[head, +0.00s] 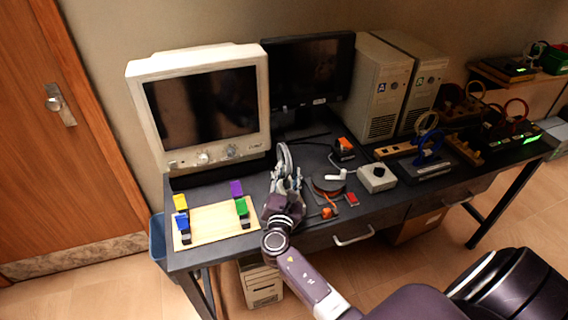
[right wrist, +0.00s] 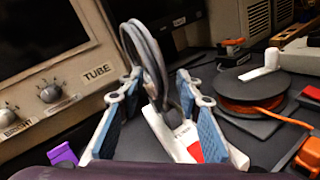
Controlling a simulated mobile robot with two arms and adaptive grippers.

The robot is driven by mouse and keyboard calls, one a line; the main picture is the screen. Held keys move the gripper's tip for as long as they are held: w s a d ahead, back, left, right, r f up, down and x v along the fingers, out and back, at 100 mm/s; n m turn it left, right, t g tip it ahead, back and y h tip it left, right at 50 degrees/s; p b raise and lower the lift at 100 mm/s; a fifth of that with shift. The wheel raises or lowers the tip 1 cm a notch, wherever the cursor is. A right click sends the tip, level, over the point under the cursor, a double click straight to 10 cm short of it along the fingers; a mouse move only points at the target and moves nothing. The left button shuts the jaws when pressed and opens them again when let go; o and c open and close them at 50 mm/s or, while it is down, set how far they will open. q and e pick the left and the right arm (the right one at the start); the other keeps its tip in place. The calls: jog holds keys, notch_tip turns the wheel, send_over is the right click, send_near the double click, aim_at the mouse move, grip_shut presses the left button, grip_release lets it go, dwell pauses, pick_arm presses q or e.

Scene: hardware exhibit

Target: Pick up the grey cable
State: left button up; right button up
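The grey cable (head: 283,156) is a looped coil standing up on the desk, between the CRT monitor and the orange reel. In the right wrist view the grey cable (right wrist: 148,52) rises between the two blue-padded fingers of my right gripper (right wrist: 160,80). The fingers are apart, with visible gaps to the cable. A white piece with a red patch (right wrist: 186,138) lies low between the fingers, by the cable's lower end. In the head view my right gripper (head: 285,184) reaches over the desk at the cable. My left gripper is out of view.
A CRT monitor (head: 208,105) stands close on the left, with a flat black monitor (head: 308,68) behind. A wooden board with coloured clips (head: 215,226) lies front left. An orange-and-black reel (head: 328,184) and a grey box (head: 377,178) sit right of the gripper.

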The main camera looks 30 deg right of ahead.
grip_shut()
jog(key=shift+r, duration=0.2)
dwell(0.3)
